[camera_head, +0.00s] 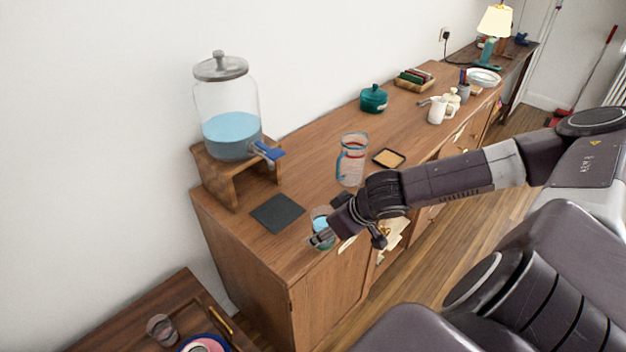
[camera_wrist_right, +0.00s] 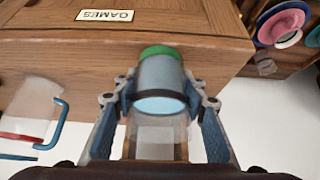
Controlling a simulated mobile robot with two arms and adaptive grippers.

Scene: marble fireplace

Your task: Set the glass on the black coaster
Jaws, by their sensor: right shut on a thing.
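My right gripper (camera_head: 322,238) is shut on a clear glass (camera_head: 319,215) holding light blue liquid, near the front edge of the sideboard. The glass (camera_wrist_right: 160,80) is also between the fingers in the right wrist view, with a green end. I cannot tell whether it touches the wood. A dark square mat (camera_head: 277,213) lies flat to the left of the glass, bare. A smaller black piece (camera_head: 341,199) lies just behind the glass, partly hidden by my right gripper. I cannot tell which of these is the black coaster. My left gripper is out of view.
A dispenser (camera_head: 231,120) of blue liquid stands on a wooden stand (camera_head: 222,183) at the left. A clear pitcher (camera_head: 351,160) and a tan, dark-rimmed square (camera_head: 388,158) are behind my right arm. A green pot (camera_head: 373,99) stands farther back. A low table (camera_head: 135,325) is at bottom left.

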